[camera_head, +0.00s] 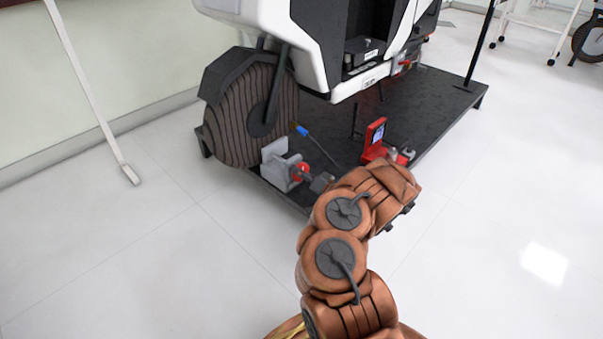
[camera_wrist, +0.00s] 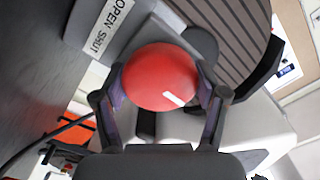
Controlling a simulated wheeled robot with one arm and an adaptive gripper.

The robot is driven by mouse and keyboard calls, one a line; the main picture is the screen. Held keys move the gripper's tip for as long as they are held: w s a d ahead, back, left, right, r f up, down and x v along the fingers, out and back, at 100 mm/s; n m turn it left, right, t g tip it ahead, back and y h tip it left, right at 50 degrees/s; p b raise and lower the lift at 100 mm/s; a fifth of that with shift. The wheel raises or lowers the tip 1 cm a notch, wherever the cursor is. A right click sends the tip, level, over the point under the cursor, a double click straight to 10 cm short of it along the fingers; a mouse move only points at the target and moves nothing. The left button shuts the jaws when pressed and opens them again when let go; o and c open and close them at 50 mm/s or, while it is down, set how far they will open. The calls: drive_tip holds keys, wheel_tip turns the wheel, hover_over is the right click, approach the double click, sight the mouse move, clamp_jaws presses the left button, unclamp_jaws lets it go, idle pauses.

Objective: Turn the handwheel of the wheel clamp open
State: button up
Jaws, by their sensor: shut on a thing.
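The red handwheel (camera_wrist: 160,77) with a white mark sits between the two fingers of my gripper (camera_wrist: 163,92) in the wrist view. The fingers are closed on its left and right sides. The grey wheel clamp (camera_head: 275,164) stands on the dark platform beside the large ribbed wheel (camera_head: 235,115). A label reading OPEN and SHUT (camera_wrist: 109,28) is on the clamp next to the handwheel. In the head view my gripper (camera_head: 306,174) reaches the handwheel (camera_head: 301,170) from the right and partly hides it.
A red device with a small screen (camera_head: 375,138) stands on the platform right of the clamp. The dark platform (camera_head: 430,100) carries the white vehicle body (camera_head: 270,30).

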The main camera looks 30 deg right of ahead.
drive_tip(key=shift+n, duration=0.3)
idle(0.4)
drive_tip(key=o, duration=1.2)
drive_tip(key=shift+c, duration=0.2)
drive_tip(key=shift+v, duration=5.95)
drive_tip(key=shift+r, duration=0.1)
